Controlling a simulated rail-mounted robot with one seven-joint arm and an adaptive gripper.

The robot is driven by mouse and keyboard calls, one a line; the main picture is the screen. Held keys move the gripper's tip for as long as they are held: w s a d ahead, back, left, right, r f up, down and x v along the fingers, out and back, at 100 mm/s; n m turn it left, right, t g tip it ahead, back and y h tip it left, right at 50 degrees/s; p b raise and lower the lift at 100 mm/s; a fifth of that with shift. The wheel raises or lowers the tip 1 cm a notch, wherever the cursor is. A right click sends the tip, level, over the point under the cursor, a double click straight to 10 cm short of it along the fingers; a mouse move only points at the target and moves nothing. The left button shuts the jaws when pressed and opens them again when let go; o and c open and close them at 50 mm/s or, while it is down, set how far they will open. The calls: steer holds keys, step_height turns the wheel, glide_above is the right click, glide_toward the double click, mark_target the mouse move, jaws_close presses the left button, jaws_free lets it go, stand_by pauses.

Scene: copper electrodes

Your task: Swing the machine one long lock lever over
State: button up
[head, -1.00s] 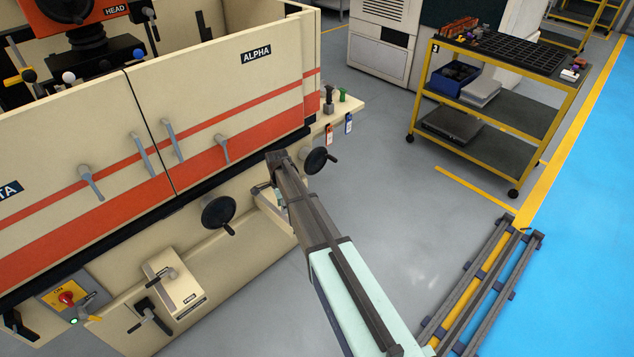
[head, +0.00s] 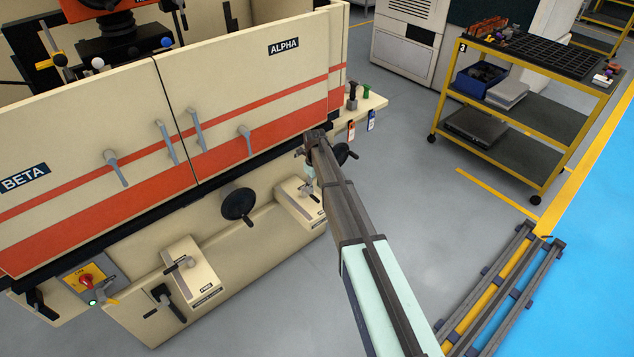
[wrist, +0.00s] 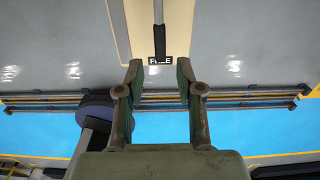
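The machine (head: 230,70) is a cream cabinet with orange stripes, on the left in the head view. Two cream lock boxes stick out low on its front, a right one (head: 290,205) and a left one (head: 190,272), each with a lever. In the wrist view, a lever with a grey shaft and black grip (wrist: 159,40) points toward my gripper, over a label reading FREE (wrist: 160,61). My gripper (wrist: 160,70) is open, with the grip's end between or just ahead of its fingertips; contact cannot be told. In the head view my gripper (head: 308,175) hangs at the right box, partly hidden.
A black handwheel (head: 239,204) sits between the boxes, and another (head: 345,153) lies just beyond my arm. Several grey handles (head: 165,143) line the front panels. A yellow trolley (head: 520,110) stands at the right. A rail frame (head: 500,285) lies on the floor. Open grey floor lies between.

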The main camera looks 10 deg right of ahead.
mark_target(315, 198)
steer(key=shift+f+b, duration=1.15)
steer(key=shift+f, duration=1.95)
steer(key=shift+f, duration=0.3)
jaws_close()
